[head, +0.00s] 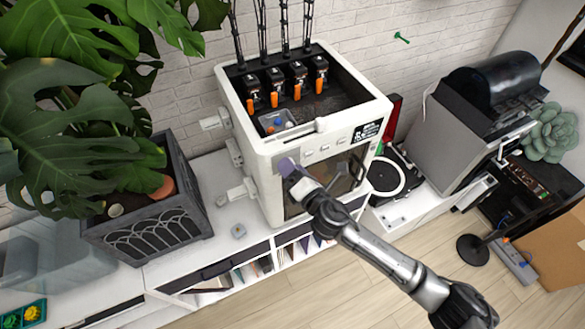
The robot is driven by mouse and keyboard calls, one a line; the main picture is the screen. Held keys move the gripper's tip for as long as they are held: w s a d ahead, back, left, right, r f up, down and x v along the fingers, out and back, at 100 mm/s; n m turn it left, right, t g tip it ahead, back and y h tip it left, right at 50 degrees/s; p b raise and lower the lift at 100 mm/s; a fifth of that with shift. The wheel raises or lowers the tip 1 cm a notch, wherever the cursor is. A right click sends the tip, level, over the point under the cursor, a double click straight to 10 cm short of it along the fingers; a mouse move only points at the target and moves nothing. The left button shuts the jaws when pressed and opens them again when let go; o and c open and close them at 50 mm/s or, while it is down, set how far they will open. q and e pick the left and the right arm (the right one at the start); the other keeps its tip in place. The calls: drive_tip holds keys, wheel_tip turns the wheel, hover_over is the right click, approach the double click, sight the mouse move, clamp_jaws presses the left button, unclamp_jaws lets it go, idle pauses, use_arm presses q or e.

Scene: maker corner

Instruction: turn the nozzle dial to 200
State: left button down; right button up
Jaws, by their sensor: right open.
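The white printer-like machine (262,170) stands on the white cabinet, with its front panel facing me. My right gripper (290,172) reaches in from the lower right to the left part of that front panel, and its jaws are open. A greyish-purple patch shows at its tip; I cannot tell whether it is the dial or part of the gripper. No dial markings or 200 mark can be read. The nozzle dial is not clearly visible and may be hidden behind the gripper. I cannot tell whether the gripper touches the panel. My left gripper is not in view.
A dark planter (150,232) with large leaves stands left of the machine. A turntable (398,178) and a grey machine (452,140) stand to its right.

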drive_tip(key=shift+c, duration=0.4)
drive_tip(key=shift+c, duration=0.8)
drive_tip(key=c, duration=0.7)
drive_tip(key=shift+f+m+t+b, duration=0.1)
drive_tip(key=shift+m+t+b, duration=0.35)
drive_tip(key=shift+m, duration=3.1)
drive_tip(key=shift+f+m+t+b, duration=0.1)
drive_tip(key=shift+m+t+b, duration=0.3)
drive_tip(key=shift+m, duration=3.45)
